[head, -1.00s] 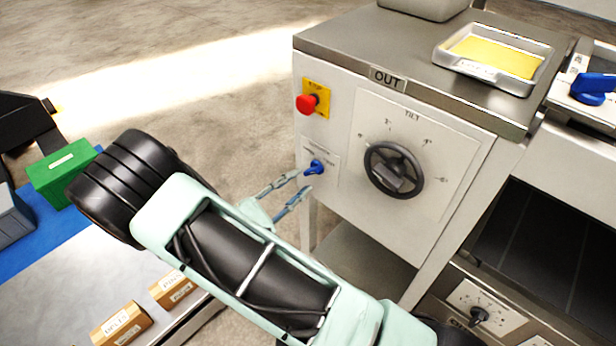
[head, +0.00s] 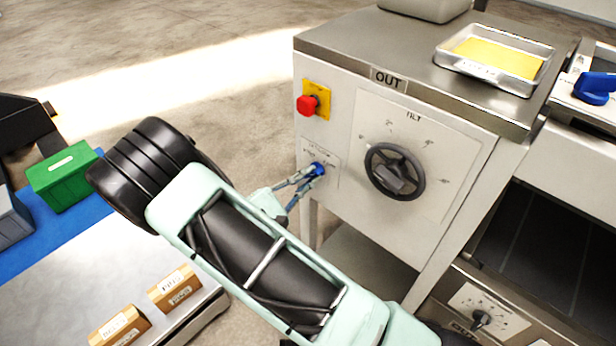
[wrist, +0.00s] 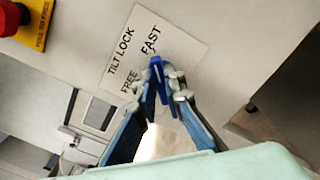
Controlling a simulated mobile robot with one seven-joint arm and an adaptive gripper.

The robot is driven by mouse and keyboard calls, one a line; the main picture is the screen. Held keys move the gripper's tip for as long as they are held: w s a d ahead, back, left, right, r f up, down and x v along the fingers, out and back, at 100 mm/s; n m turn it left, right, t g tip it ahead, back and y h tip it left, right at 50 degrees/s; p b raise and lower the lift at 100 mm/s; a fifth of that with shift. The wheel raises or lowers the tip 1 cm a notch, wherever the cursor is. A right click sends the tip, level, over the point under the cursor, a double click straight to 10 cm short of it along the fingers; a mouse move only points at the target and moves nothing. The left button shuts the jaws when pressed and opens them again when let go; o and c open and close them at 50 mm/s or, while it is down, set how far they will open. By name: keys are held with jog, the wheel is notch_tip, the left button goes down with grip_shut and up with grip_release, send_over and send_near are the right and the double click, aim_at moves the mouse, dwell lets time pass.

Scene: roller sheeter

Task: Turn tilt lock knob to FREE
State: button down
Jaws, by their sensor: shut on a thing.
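The tilt lock knob (head: 318,168) is small and blue, on the front panel of the machine below the red button. In the wrist view the knob (wrist: 157,68) sits on a white label plate (wrist: 120,50) marked TILT LOCK, FREE and FAST. Its narrow end lies by the word FAST. My gripper (head: 312,173) is at the knob, with a finger on each side. In the wrist view my gripper (wrist: 160,82) is shut on the knob. The fingers partly hide the knob's sides.
A black TILT handwheel (head: 395,172) is right of the knob. A red emergency button (head: 308,104) on a yellow plate is above it. A metal tray (head: 500,85) with a yellow sheet lies on top. A bench with a green box (head: 62,176) stands at the left.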

jog(key=shift+n, duration=0.3)
jog(key=shift+w+a+n+p, duration=0.1)
jog(key=shift+n+p, duration=1.4)
jog(key=shift+n, duration=1.35)
jog(key=shift+w+a+n+p, duration=0.1)
jog(key=shift+n+p, duration=1.45)
jog(key=shift+n, duration=1.35)
jog(key=shift+w+a+n+p, duration=0.1)
jog(key=shift+n+p, duration=1.4)
jog(key=shift+n, duration=1.35)
jog(key=c, duration=2)
grip_release()
jog(key=shift+s+a, duration=0.1)
jog(key=v, duration=1.1)
jog(key=shift+s+a, duration=0.25)
jog(key=shift+s, duration=0.05)
